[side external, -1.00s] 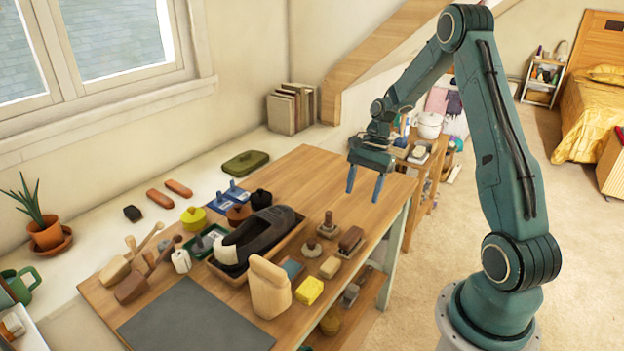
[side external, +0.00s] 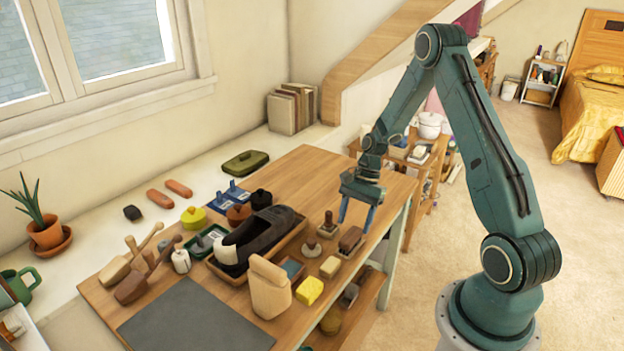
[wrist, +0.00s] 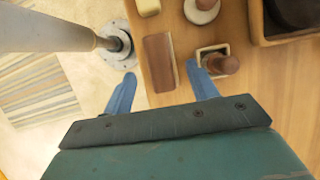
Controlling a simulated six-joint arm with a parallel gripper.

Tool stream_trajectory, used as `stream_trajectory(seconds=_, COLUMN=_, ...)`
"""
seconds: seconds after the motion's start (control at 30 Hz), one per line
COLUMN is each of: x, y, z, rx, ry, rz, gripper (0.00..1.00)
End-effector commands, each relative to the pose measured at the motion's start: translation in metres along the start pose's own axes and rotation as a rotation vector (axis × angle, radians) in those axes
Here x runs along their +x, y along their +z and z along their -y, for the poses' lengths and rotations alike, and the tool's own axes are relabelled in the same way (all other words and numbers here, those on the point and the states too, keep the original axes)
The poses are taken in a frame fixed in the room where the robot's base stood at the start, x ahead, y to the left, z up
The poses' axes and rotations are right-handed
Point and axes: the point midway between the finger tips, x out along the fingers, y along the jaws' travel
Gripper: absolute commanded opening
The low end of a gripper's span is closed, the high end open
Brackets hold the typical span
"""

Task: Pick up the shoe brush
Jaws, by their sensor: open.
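The shoe brush (side external: 351,240), a brown wooden block with a paler lower part, lies near the right edge of the wooden table. In the wrist view the brush (wrist: 159,62) lies between and just beyond my two blue fingertips. My gripper (side external: 357,220) is open and empty, pointing down above the brush and apart from it. In the wrist view the right finger of my gripper (wrist: 161,76) appears close to a knob-handled brush (wrist: 215,60).
Knob-handled tools (side external: 328,226) stand just left of the brush. A cream block (side external: 330,267) and a yellow sponge (side external: 309,291) lie nearer the front. A tray (side external: 235,277) holds a dark shoe (side external: 265,230). The table's far right area is bare.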

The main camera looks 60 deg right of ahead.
Motion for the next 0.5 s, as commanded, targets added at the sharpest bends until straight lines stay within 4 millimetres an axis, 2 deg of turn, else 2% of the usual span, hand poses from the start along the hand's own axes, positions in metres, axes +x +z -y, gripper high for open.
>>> stream_trajectory(seconds=0.23, x=0.006, y=0.0, z=0.0, rx=0.0, ry=0.001, rz=0.001, gripper=0.58)
stream_trajectory(seconds=0.5, x=0.034, y=-0.003, z=-0.002, rx=0.001, ry=0.002, rz=0.002, gripper=0.58)
